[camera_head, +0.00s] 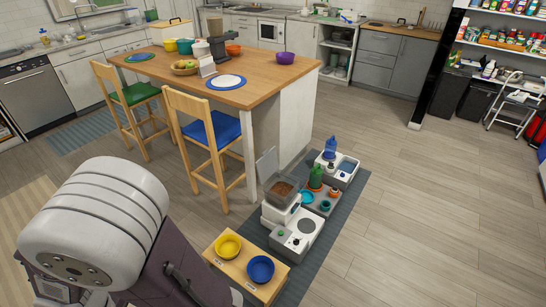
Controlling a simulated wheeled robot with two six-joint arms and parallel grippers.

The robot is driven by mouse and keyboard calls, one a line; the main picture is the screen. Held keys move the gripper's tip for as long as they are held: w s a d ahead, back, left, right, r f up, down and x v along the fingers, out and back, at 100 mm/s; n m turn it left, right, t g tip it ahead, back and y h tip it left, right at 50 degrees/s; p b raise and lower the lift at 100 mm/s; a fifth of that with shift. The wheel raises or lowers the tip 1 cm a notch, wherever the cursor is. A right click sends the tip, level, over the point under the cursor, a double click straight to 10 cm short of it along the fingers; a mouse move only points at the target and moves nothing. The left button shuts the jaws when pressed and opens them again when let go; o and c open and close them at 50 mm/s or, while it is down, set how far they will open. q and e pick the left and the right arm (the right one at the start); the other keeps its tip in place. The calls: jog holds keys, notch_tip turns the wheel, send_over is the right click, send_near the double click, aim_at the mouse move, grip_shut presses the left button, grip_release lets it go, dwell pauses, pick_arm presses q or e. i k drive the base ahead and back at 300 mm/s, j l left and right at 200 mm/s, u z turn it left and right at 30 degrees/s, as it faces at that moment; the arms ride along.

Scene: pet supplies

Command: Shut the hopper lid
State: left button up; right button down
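The hopper (281,191) is a clear bin of brown kibble on a white feeder (272,214) that stands on the floor mat, right of the island. Its lid (267,164) looks like a pale, see-through panel standing up at the hopper's back left edge, so the hopper is open on top. Neither of my grippers shows in this view. A large white and dark arm part of mine fills the lower left, well apart from the feeder.
A wooden stand with a yellow bowl (229,246) and a blue bowl (261,268) is in front of the feeder. Bottles and small bowls sit on units behind it. The wooden island (230,92) and two stools stand at the back left. The floor on the right is clear.

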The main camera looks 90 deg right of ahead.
aim_at(267, 165)
jog(key=i+l+z, duration=0.3)
jog(key=i+z, duration=0.15)
jog(key=i, duration=0.25)
jog(key=i+l+z, duration=0.1)
jog(key=i+z, duration=0.35)
jog(key=i, duration=0.25)
jog(key=i+j+z, duration=0.15)
jog(key=i+z, duration=0.3)
jog(key=i, duration=0.25)
jog(key=i+l+z, duration=0.1)
jog(key=i+z, duration=0.15)
jog(key=z, duration=0.2)
jog(key=i+z, duration=0.3)
jog(key=z, duration=0.15)
jog(key=i+j+z, duration=0.1)
jog(key=i+z, duration=0.15)
jog(key=z, duration=0.25)
jog(key=i+j+z, duration=0.15)
jog(key=z, duration=0.3)
jog(key=i+j+z, duration=0.3)
jog(key=z, duration=0.15)
jog(key=i+z, duration=0.45)
jog(key=z, duration=0.3)
